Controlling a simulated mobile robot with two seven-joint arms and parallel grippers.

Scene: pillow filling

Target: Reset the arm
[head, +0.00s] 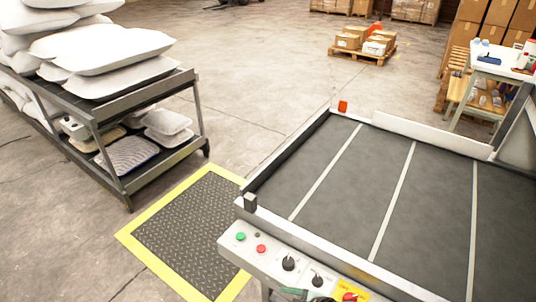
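Neither of my grippers shows in the head view, and neither arm is in sight. White pillows (110,62) are stacked on the upper shelf of a dark metal rack (128,100) at the left. The conveyor-like machine bed (375,190), dark with pale stripes, fills the right side, and its visible surface is bare.
A control panel (276,255) with buttons and knobs runs along the machine's near edge. A yellow-edged floor mat (192,228) lies between rack and machine. A pallet of boxes (362,45) and a small white table (497,68) stand further back. Open concrete floor lies in the middle.

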